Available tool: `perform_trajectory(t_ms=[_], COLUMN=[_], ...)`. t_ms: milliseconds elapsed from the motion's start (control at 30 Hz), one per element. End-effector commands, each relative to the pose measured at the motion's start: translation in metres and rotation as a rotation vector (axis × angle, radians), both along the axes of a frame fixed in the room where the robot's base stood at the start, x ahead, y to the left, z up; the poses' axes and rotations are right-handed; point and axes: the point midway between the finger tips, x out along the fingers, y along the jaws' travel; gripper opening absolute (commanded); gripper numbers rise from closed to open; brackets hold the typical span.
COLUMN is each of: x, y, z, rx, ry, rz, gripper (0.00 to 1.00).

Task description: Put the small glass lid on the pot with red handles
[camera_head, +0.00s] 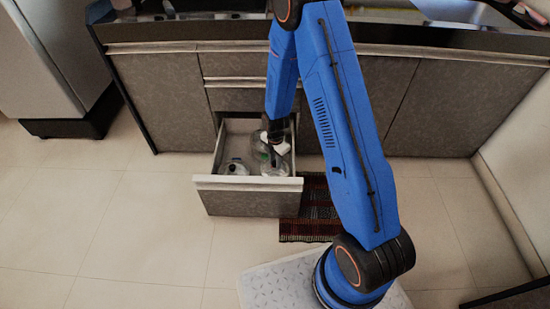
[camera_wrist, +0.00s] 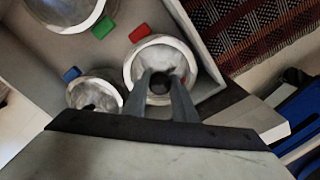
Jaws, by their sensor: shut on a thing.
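My gripper (camera_wrist: 160,82) is shut on the dark knob of a round glass lid (camera_wrist: 186,62) with a pale metal rim, inside the open drawer. A smaller-looking glass lid (camera_wrist: 82,97) lies to its left in the wrist view, and a larger-looking one (camera_wrist: 62,8) is partly cut off at the top left. In the head view my gripper (camera_head: 277,150) reaches down into the drawer, and a clear lid (camera_head: 235,168) shows to its left. I cannot tell whether the held lid is lifted. I see no pot with red handles.
The open drawer (camera_head: 250,183) has walls close around the lids. Small red, green and blue pieces (camera_wrist: 103,27) lie between them. A striped rug (camera_head: 318,215) lies right of the drawer. The counter (camera_head: 190,30) is above. Open tiled floor lies in front.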

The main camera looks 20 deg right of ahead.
Motion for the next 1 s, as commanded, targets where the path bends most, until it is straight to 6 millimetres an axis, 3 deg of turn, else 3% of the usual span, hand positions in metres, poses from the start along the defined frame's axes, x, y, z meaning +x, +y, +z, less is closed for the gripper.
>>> perform_trajectory(t_ms=[1000], x=[0.000], y=[0.000], z=[-0.060], rx=[0.000], ry=[0.002], rz=[0.000], gripper=[0.00])
